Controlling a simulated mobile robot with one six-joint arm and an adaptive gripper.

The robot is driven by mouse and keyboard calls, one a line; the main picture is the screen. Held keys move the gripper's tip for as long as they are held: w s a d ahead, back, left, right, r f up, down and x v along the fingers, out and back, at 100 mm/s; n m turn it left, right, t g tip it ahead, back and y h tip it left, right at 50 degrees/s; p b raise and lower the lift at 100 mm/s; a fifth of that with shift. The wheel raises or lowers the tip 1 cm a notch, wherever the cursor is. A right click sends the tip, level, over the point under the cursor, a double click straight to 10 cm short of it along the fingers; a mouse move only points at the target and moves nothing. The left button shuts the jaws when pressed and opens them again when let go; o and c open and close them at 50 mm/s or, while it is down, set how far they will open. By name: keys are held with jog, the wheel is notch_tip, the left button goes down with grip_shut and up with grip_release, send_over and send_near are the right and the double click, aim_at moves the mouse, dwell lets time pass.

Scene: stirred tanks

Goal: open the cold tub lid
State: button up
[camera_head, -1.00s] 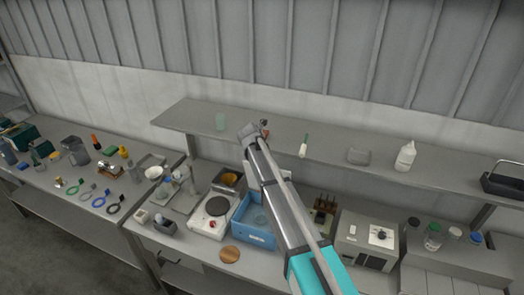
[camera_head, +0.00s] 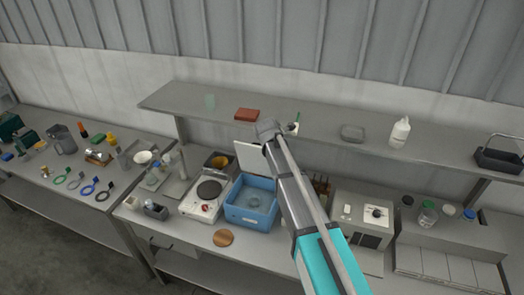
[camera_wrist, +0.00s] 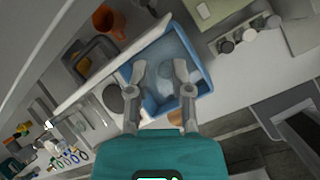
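The cold tub (camera_head: 264,214) is an open blue box on the bench. Its inside shows, with a pale round shape at the bottom. The white lid (camera_head: 247,157) stands upright at the tub's back edge, partly hidden by my arm. In the wrist view, a pale strip (camera_wrist: 112,66) along the upper left of the tub (camera_wrist: 201,62) looks like the lid seen edge-on. My gripper (camera_wrist: 161,68) is open, its two fingers apart and seen over the tub's inside, with nothing between them.
A shelf (camera_head: 330,128) with a white bottle (camera_head: 400,132) runs above the bench. A round brown disc (camera_head: 223,238) lies in front.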

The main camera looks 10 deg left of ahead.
jog(key=s+d+f+m+g+y+b, duration=0.1)
jog(key=s+d+f+m+g+b, duration=0.2)
jog(key=s+d+f+m+b, duration=0.95)
jog(key=s+d+f+m+g+y+b, duration=0.1)
jog(key=s+d+f+m+g+b, duration=0.2)
jog(key=s+d+f+m+b, duration=0.9)
jog(key=w+a+r+n+y+p, duration=0.1)
jog(key=w+a+r+n+y, duration=0.3)
jog(key=w+a+n+y, duration=0.75)
jog(key=w+a+r+n+g+y+b, duration=0.1)
jog(key=w+a+r+n+y, duration=0.1)
jog(key=w, duration=0.6)
jog(key=w+a+r+n+g+y+b, duration=0.1)
jog(key=w+a+r+n+y+b, duration=0.1)
jog(key=w+r+n, duration=0.3)
jog(key=w+a+r+n+g+y+b, duration=0.1)
jog(key=w+a+r+n+y+b, duration=0.1)
jog(key=w+n, duration=0.6)
jog(key=w+a+r+y, duration=0.1)
jog(key=w+r+y, duration=0.1)
jog(key=w, duration=0.1)
jog(key=shift+w+a+r+g+y, duration=0.3)
jog(key=shift+w+a+r+y, duration=0.05)
jog(key=shift+a, duration=0.1)
